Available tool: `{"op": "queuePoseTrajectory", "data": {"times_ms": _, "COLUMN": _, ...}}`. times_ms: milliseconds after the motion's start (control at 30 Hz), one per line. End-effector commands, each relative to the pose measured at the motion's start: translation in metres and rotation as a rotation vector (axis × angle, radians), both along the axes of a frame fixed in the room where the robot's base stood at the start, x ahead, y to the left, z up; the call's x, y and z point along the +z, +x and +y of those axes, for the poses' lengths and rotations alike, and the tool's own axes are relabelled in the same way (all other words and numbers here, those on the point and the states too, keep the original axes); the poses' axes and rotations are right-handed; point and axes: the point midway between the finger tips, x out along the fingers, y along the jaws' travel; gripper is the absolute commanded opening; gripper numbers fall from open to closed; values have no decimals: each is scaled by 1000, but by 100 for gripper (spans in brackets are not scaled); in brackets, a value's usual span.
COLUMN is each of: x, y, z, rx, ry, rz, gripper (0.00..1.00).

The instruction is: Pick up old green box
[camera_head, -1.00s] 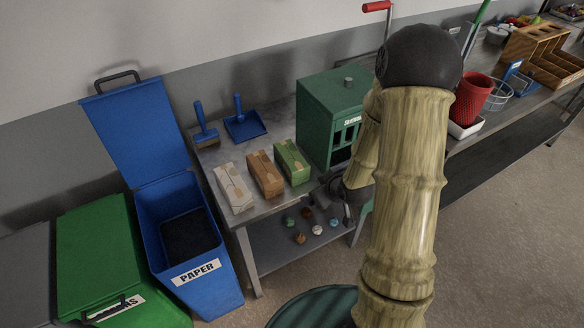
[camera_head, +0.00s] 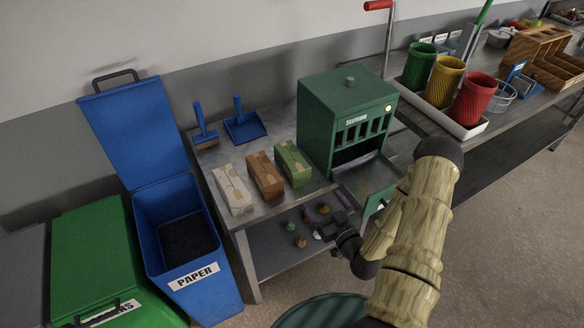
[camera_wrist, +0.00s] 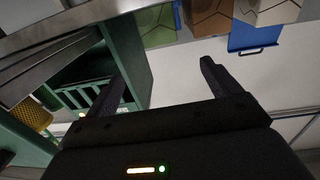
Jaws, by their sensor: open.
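The old green box (camera_head: 293,163) lies on the metal table, the rightmost of a row of three boxes, beside the green cabinet. It also shows at the top of the wrist view (camera_wrist: 158,24), beyond my fingertips. My gripper (camera_head: 328,226) is in front of the table, below and to the right of the box and apart from it. In the wrist view its two dark fingers (camera_wrist: 162,76) are spread with nothing between them.
A brown box (camera_head: 264,176) and a pale box (camera_head: 233,189) lie left of the green one. The green cabinet (camera_head: 347,110) has its lower flap or tray open. A blue paper bin (camera_head: 180,235) stands left. Small balls lie on the lower shelf.

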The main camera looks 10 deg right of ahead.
Motion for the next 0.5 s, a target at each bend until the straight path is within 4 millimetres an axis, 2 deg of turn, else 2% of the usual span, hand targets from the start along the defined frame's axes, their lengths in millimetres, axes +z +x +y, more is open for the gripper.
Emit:
{"op": "queuePoseTrajectory", "data": {"times_ms": 167, "x": 0, "y": 2, "z": 1, "rx": 1, "ry": -1, "rz": 2, "gripper": 89}}
{"op": "queuePoseTrajectory", "data": {"times_ms": 267, "x": 1, "y": 11, "z": 3, "rx": 2, "ry": -4, "rz": 0, "gripper": 89}}
{"op": "queuePoseTrajectory", "data": {"times_ms": 500, "x": 2, "y": 50, "z": 14, "rx": 3, "ry": -3, "rz": -1, "gripper": 89}}
